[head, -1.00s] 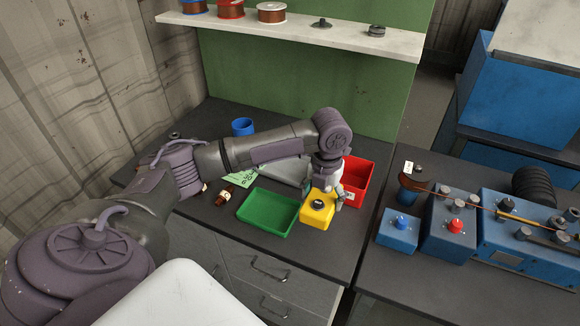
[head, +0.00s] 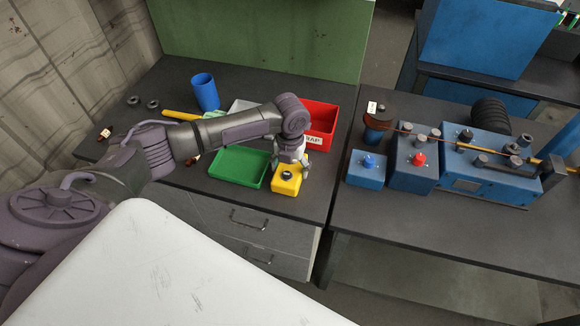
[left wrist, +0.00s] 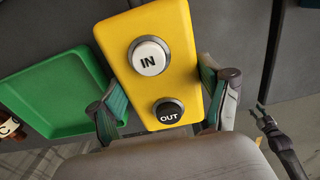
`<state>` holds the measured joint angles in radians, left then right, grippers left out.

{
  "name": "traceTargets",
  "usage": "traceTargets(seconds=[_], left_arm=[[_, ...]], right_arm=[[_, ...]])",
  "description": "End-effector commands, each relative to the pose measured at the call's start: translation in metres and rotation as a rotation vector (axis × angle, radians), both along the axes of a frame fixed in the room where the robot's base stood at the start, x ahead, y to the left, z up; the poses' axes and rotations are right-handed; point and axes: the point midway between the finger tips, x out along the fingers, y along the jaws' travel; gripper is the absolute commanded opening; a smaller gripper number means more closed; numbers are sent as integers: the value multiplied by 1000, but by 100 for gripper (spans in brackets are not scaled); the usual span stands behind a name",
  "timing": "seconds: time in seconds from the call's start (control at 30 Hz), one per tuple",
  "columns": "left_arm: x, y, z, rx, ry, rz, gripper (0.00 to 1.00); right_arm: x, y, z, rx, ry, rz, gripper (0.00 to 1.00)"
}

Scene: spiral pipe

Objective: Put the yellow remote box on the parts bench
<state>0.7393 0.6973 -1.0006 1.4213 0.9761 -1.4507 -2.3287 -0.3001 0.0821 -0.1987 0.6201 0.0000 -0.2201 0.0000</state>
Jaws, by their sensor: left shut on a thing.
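The yellow remote box (head: 286,182) is at the front right of the dark bench with the trays, next to the green tray. In the left wrist view the yellow remote box (left wrist: 152,32) shows a white IN button and a black OUT button. My left gripper (head: 289,163) is shut on the box. Its fingers grip both sides of the box in the left wrist view (left wrist: 168,100). I cannot tell whether the box touches the bench top. The bench with the trays (head: 170,80) has drawers below.
A green tray (head: 240,181) lies left of the box and a red bin (head: 322,118) stands behind it. A blue cup (head: 205,92) stands at the back. To the right, across a gap, another bench (head: 400,222) holds blue machine units (head: 414,178).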

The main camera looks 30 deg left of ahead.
Motion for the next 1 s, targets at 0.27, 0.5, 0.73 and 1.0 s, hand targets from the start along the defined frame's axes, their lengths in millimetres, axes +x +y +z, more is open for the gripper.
traceTargets(seconds=[0.27,0.5,0.73,1.0], left_arm=[[0,0,-3,0,0,0,100],[0,0,-3,0,0,0,100],[1,0,13,-1,-2,0,100],[1,0,70,-1,-5,-1,100]], right_arm=[[0,0,-1,0,0,0,36],[0,1,-1,1,0,0,36],[0,2,-3,3,1,0,36],[0,4,-13,5,1,0,36]])
